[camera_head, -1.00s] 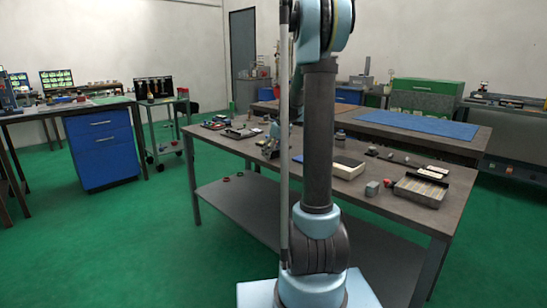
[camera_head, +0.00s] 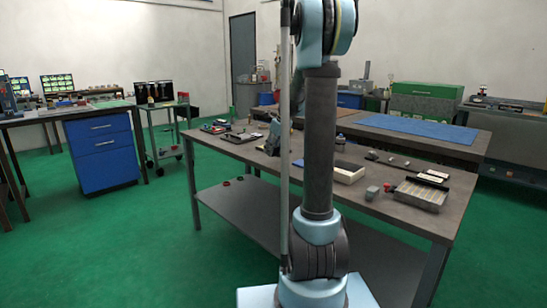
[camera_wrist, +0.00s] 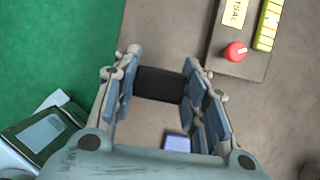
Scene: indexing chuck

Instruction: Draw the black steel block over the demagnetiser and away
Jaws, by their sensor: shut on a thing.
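The black steel block (camera_wrist: 160,84) shows in the wrist view as a dark piece spanning the gap between my fingers. My gripper (camera_wrist: 163,88) is shut on it, one blue-grey finger at each side. The block's underside is hidden, so I cannot tell its height above the bench. In the head view my arm covers much of the middle of the bench, and the block cannot be made out there. I cannot tell for certain which thing is the demagnetiser.
In the wrist view, a grey-brown unit with a red knob (camera_wrist: 235,51) and yellow label lies at upper right. A small light-blue item (camera_wrist: 177,142) lies below the block. In the head view, the workbench (camera_head: 408,213) carries a shallow tray (camera_head: 421,193) at right.

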